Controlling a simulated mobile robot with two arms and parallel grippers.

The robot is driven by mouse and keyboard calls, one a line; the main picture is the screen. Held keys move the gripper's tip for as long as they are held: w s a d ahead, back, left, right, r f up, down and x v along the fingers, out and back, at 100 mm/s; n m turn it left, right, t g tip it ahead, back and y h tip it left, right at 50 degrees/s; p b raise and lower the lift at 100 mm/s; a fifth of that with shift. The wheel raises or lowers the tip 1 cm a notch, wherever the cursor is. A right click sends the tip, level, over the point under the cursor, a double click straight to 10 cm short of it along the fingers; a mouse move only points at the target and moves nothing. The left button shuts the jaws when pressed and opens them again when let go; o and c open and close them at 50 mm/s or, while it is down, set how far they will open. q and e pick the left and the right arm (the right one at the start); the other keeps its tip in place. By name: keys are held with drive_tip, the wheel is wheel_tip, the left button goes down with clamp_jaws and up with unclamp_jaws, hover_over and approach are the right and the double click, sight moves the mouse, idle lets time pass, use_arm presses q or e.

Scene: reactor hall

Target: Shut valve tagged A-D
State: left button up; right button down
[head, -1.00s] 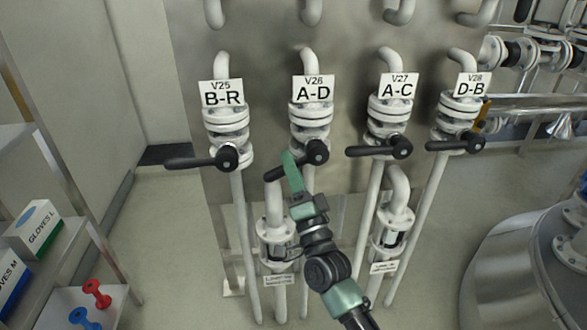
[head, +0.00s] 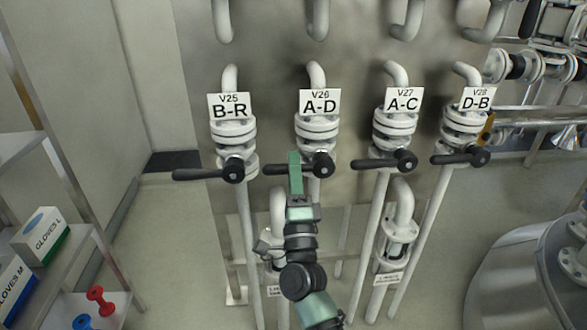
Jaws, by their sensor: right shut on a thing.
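The valve tagged V26 A-D (head: 317,130) is a white flanged valve on a vertical pipe, second from the left in the row. Its black lever handle (head: 323,166) points left from the pivot and lies about level. My right gripper (head: 295,168) is shut on this lever, left of the pivot, with green fingers covering part of it. The A-D tag (head: 319,102) is in clear view above the valve. My left gripper is not in view.
Valves B-R (head: 233,135), A-C (head: 395,130) and D-B (head: 466,125) stand alongside, their levers pointing left. Lower pipe fittings (head: 398,240) stand below. A shelf with glove boxes (head: 40,235) is at left, a steel vessel (head: 510,280) at right.

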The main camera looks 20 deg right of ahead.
drive_tip(key=shift+r, duration=0.25)
drive_tip(key=c, duration=1.6)
unclamp_jaws()
drive_tip(key=shift+o, duration=0.3)
drive_tip(key=shift+s+f, duration=0.1)
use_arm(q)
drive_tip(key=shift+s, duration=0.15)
use_arm(e)
drive_tip(key=shift+f, duration=0.15)
drive_tip(key=shift+s+a+f, duration=0.1)
drive_tip(key=shift+s+f, duration=0.15)
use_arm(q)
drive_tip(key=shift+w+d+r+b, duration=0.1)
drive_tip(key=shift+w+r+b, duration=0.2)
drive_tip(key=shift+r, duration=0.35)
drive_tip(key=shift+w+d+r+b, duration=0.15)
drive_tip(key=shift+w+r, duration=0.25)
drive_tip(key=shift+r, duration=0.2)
use_arm(e)
drive_tip(key=v, duration=0.7)
drive_tip(key=shift+r, duration=0.15)
